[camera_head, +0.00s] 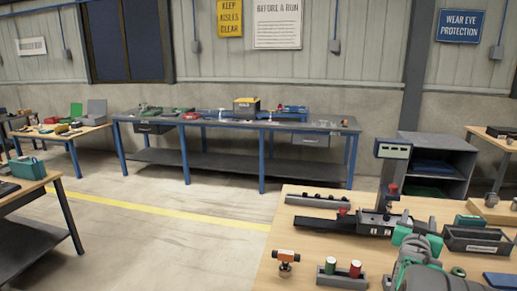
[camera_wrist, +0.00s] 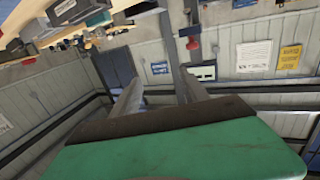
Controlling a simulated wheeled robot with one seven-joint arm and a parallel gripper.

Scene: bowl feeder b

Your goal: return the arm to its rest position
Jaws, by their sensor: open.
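My gripper (camera_wrist: 162,78) shows in the wrist view with its two grey fingers apart and nothing between them. Its green and dark body fills the bottom of that view. The view is strongly tilted, with the wall behind the fingers and a wooden bench edge at the upper left. In the camera_head view, my green and grey arm (camera_head: 418,268) is at the lower right, over the near wooden bench (camera_head: 300,217). The fingers cannot be made out clearly there.
On the near bench are a black device with a red knob (camera_head: 372,222), a grey holder with red and green cylinders (camera_head: 340,278), an orange-topped part (camera_head: 286,258) and a dark bin (camera_head: 478,240). A long blue-legged bench (camera_head: 225,165) stands behind. Open floor (camera_head: 170,235) lies left.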

